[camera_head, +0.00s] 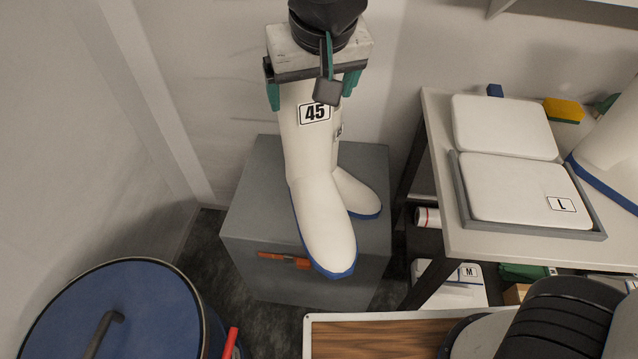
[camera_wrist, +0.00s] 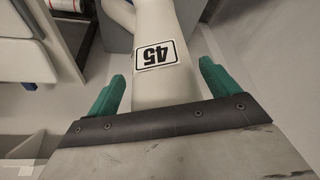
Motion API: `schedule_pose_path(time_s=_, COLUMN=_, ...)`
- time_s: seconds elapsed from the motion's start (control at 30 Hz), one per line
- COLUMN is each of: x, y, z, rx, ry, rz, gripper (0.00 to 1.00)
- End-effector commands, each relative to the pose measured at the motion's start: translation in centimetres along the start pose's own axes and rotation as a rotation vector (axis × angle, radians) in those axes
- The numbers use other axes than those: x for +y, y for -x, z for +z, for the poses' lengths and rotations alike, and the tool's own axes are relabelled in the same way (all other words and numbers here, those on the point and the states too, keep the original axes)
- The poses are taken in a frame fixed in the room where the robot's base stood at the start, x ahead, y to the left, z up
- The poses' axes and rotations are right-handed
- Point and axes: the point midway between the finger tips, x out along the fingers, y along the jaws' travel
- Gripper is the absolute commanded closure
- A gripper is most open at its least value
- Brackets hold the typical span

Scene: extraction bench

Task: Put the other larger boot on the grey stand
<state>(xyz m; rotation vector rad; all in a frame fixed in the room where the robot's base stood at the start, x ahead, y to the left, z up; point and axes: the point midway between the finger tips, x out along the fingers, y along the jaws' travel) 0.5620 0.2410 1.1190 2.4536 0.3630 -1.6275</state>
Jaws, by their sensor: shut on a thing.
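A white boot with a blue sole and a "45" label (camera_head: 312,150) hangs upright from my gripper (camera_head: 312,92), which is shut on its upper shaft. The same boot also shows in the wrist view (camera_wrist: 155,85), between the green fingers. Its toe overlaps the front edge of the grey stand (camera_head: 245,205); I cannot tell whether the sole touches the stand. A second white boot (camera_head: 357,193) with a blue sole is on the stand, behind and right of the held one. Its shaft is mostly hidden, and its label is only partly seen.
A bench (camera_head: 437,130) at the right carries white pads in a grey tray (camera_head: 595,220), a yellow sponge (camera_head: 563,110) and a white blue-edged item (camera_head: 612,140). A blue drum (camera_head: 150,310) stands front left. A wood-topped surface (camera_head: 370,340) is in front. An orange object (camera_head: 280,258) is at the stand's front.

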Motion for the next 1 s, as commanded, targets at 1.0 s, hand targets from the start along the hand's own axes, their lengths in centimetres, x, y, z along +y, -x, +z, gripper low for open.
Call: schedule_pose_path(time_s=1.0, x=-13.2, y=-22.1, z=-4.7, rx=-0.002, ry=-0.049, rz=0.007, gripper=0.84)
